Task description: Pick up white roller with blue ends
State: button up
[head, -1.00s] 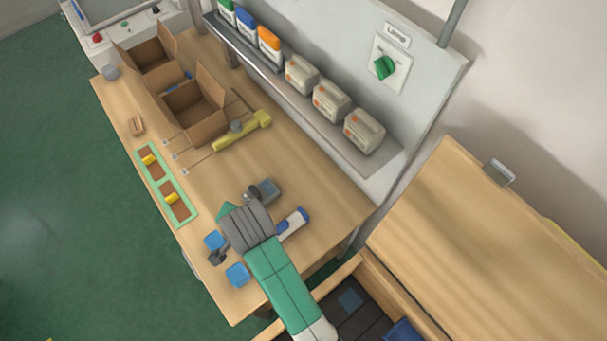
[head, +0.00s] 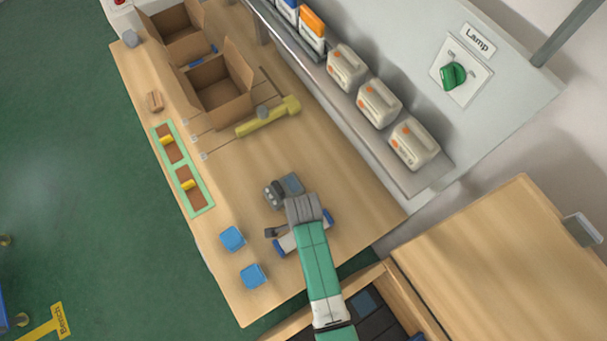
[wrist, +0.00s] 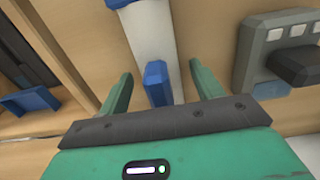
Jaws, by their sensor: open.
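The white roller with blue ends (head: 289,241) lies on the wooden bench (head: 250,275) near its right end, partly covered by my arm in the head view. In the wrist view its white body (wrist: 150,40) runs up from between my fingers, with a blue part (wrist: 156,83) low between them. My gripper (wrist: 161,70) is open, with one green finger on each side of the roller. I cannot tell how far above it the fingers are or whether they touch it. In the head view my fingers are hidden under my arm.
A grey device (head: 290,185) stands close to the roller; it also shows at the right in the wrist view (wrist: 262,50). Two blue blocks (head: 232,238) sit near the front edge. A yellow-handled tool (head: 265,120) and open cardboard boxes (head: 218,95) lie further back. A shelf borders the bench.

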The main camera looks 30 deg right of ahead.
jog(key=shift+f, duration=0.55)
jog(key=shift+r, duration=0.1)
jog(key=c, duration=1.4)
jog(key=shift+r, duration=0.1)
jog(key=shift+r, duration=0.35)
jog(key=r, duration=0.2)
jog(key=shift+s+r+p, duration=0.35)
jog(key=s+a+r, duration=0.1)
jog(key=s, duration=1.4)
jog(key=shift+s+a+r+p, duration=0.15)
jog(key=shift+a+r+p, duration=0.05)
jog(key=shift+a+p, duration=0.2)
